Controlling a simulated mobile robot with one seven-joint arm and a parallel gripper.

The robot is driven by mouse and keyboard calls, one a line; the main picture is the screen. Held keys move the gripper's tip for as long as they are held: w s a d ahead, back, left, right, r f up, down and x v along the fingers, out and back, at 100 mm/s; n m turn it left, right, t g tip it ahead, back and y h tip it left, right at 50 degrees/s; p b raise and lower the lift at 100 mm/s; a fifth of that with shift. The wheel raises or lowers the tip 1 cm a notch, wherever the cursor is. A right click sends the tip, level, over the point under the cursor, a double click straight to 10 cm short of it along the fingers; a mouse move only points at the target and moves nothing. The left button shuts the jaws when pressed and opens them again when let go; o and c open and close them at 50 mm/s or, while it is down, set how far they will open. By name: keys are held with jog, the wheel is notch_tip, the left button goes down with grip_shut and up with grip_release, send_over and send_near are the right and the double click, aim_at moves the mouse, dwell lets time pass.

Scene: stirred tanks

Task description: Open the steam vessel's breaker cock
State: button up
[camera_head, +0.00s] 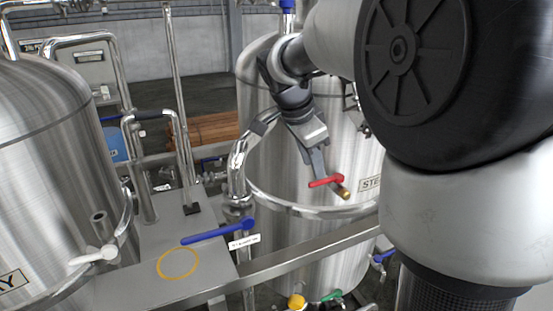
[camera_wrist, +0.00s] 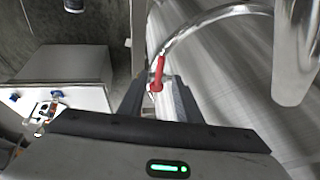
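The steam vessel (camera_head: 285,185) is the tall steel tank right of centre in the head view, its label partly hidden by my arm. A small cock with a red lever (camera_head: 325,182) and a brass end (camera_head: 344,192) is at its front; I take it for the breaker cock. The lever points left in the head view. In the wrist view the red lever (camera_wrist: 158,74) shows between my fingertips. My gripper (camera_head: 318,168) reaches down to the lever. Its fingers look apart, one on each side of the lever, with no clear grip; contact is hard to tell.
A curved steel pipe (camera_head: 238,170) rises beside the vessel. A blue lever (camera_head: 218,233) with a white tag is at front left. A steel rail (camera_head: 300,256) crosses in front. Another tank (camera_head: 50,160) stands left. In the wrist view a bent pipe (camera_wrist: 215,14) arches close by.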

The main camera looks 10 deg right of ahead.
aim_at(316, 183)
jog(key=x, duration=0.5)
jog(key=shift+d+f, duration=0.1)
jog(key=shift+f, duration=0.2)
grip_shut()
